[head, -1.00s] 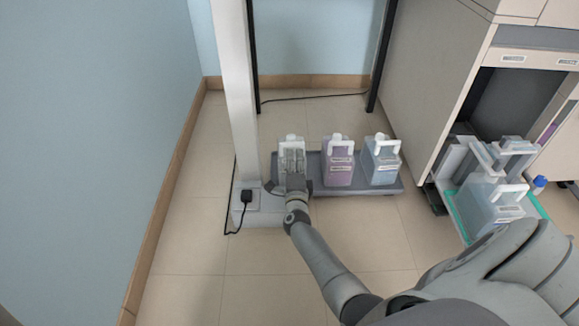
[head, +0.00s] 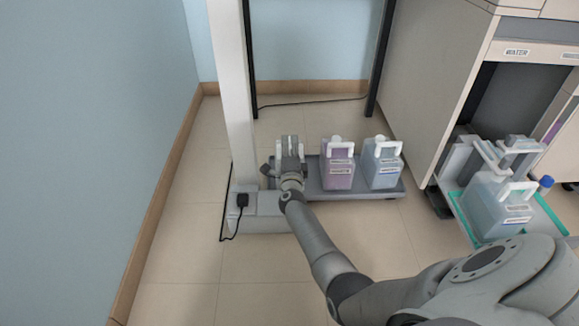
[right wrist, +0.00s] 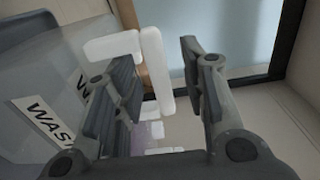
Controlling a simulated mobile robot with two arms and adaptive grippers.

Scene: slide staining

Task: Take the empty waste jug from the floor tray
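The floor tray (head: 313,180) stands on the tiles with several jugs in a row. The leftmost jug is mostly hidden behind my right gripper (head: 290,146) in the head view. In the right wrist view, a translucent grey jug body (right wrist: 45,75) with a partly visible label reading "WAS" fills the left side. Its white handle (right wrist: 155,70) stands between the fingers of my right gripper (right wrist: 160,95), nearer the left finger. The fingers are apart, with a clear gap on the right. My left gripper is out of view.
A pink-purple jug (head: 337,169) and a pale blue jug (head: 382,167) stand right of the gripper on the tray. A white post (head: 232,100) with a grey base rises close on the left. A cabinet (head: 435,80) and a teal-rimmed tray (head: 548,212) are at right.

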